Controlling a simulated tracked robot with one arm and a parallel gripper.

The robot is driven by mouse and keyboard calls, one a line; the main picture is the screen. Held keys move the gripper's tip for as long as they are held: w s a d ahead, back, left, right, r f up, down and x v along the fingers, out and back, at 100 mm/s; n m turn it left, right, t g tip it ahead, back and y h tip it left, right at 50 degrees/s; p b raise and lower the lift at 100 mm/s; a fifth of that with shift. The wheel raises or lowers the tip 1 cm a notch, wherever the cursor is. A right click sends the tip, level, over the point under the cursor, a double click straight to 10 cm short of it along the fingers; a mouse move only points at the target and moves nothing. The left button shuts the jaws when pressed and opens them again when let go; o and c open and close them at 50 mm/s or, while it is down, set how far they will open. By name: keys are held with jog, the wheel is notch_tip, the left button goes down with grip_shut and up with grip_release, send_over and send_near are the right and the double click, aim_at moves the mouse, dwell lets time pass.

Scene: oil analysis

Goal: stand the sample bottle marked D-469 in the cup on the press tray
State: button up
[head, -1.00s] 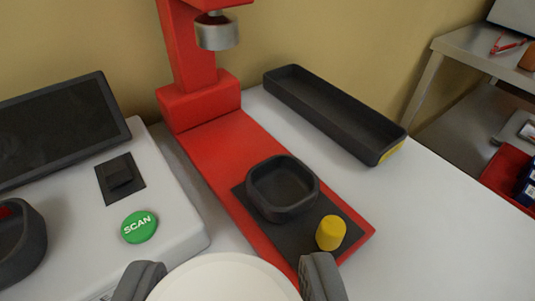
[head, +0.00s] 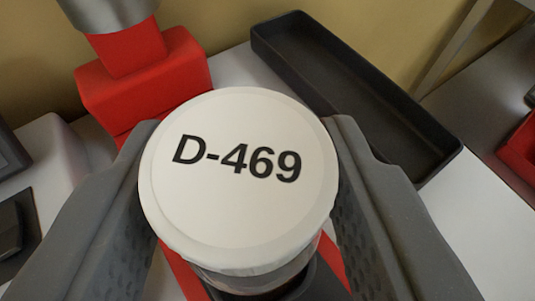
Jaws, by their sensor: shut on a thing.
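The sample bottle (head: 240,215) has a white lid marked D-469 and fills the middle of the head view. My gripper (head: 240,190) is shut on it, with one grey finger on each side. The bottle is over the red press (head: 145,80), in front of its column. A dark rim, probably the cup (head: 312,287), shows just below and to the right of the bottle's lower part. Most of the cup and the press tray is hidden behind the bottle and fingers. I cannot tell whether the bottle's bottom is inside the cup or above it.
The press's metal ram (head: 115,14) hangs at the upper left, close beyond the bottle. A long empty black tray (head: 345,85) lies at the back right. Part of a grey device (head: 50,165) is at the left. White table (head: 462,215) is clear at the right.

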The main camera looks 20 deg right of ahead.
jog(key=shift+f, duration=1.6)
jog(key=shift+f, duration=0.3)
jog(key=o, duration=1)
jog(key=shift+r, duration=0.15)
jog(key=shift+s+r, duration=0.1)
jog(key=shift+r, duration=0.1)
jog(key=v, duration=1.2)
